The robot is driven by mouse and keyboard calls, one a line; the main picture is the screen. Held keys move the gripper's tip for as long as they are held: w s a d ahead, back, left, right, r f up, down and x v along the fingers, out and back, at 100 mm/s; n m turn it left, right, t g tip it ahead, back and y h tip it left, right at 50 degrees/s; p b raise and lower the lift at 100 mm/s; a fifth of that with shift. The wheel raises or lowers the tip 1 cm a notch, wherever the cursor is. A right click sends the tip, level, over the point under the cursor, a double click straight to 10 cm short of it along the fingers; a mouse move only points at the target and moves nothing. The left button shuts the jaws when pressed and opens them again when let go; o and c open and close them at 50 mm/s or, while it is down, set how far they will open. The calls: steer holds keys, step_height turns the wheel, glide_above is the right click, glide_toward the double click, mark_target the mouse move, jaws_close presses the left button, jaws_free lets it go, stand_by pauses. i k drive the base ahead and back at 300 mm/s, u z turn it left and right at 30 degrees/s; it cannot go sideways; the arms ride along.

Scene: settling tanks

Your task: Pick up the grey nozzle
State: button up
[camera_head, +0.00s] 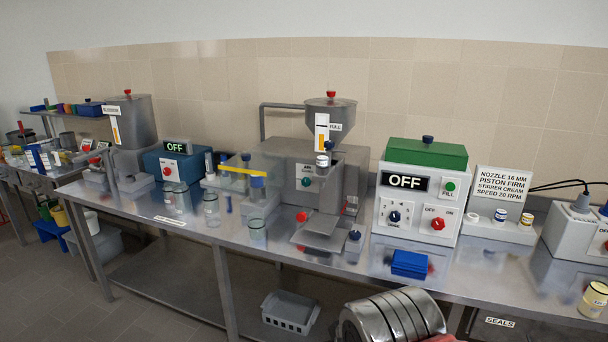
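I cannot single out a grey nozzle with certainty. A white stand (489,229) on the right part of the steel bench holds a few small round pieces, among them a white one with a dark blue top (500,215). They are too small to tell if one is the nozzle. The sign (502,190) behind them reads "NOZZLE 16 MM, PISTON FIRM, STIRRER CREAM, SPEED 20 RPM". A grey plug-like piece (582,203) with a cable sits on a box further right.
The steel bench (180,219) runs along the tiled wall. A filling machine (329,186) with a hopper stands mid-bench, beside a control box (417,207) reading OFF. A blue block (409,264) and a jar (593,299) lie near the front edge. A grey crate (290,311) is below.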

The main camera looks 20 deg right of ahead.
mark_target(322, 161)
steer(key=u, duration=0.3)
steer(key=k, duration=0.7)
steer(key=u, duration=0.55)
steer(key=i, duration=2.4)
steer(key=z, duration=1.15)
steer(key=i, duration=0.65)
steer(key=z, duration=0.4)
